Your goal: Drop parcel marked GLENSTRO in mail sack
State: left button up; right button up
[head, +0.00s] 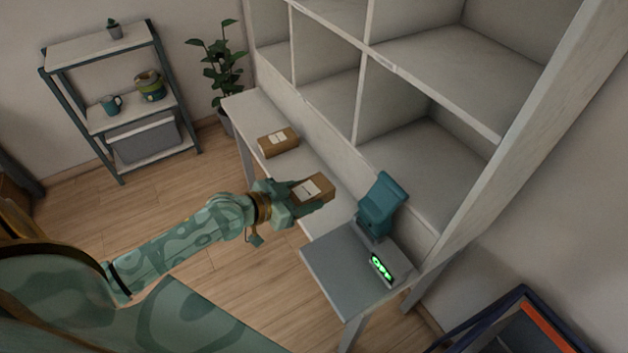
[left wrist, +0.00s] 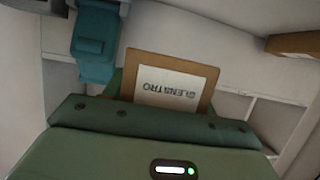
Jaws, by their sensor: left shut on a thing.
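My left gripper (head: 308,196) is shut on a brown parcel (head: 319,186) with a white label, held over the front edge of the narrow white table. In the left wrist view the same parcel (left wrist: 171,85) stands out beyond the gripper, its label upside down and reading GLENSTRO as far as I can tell. A second brown parcel (head: 278,141) with a pale label lies farther back on the table; its writing is too small to read. My right gripper is not in view. I see nothing that is clearly a mail sack.
A grey plate (head: 340,270) with a lit green display (head: 381,268) and a teal device (head: 380,205) stand right of the held parcel. White cubbies (head: 400,110) rise behind the table (head: 240,108). A dark blue frame with orange (head: 545,320) is at lower right. Floor at left is clear.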

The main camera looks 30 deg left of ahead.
aim_at(298, 203)
pick_arm(q)
jog(key=shift+s+r+p, duration=0.1)
jog(key=shift+s+r, duration=0.15)
jog(key=shift+s, duration=0.4)
jog(key=shift+s+r+p, duration=0.15)
jog(key=shift+s+r, duration=0.15)
jog(key=shift+s, duration=0.3)
jog(key=shift+s+r+p, duration=0.1)
jog(key=shift+s+r, duration=0.15)
jog(key=shift+s, duration=0.4)
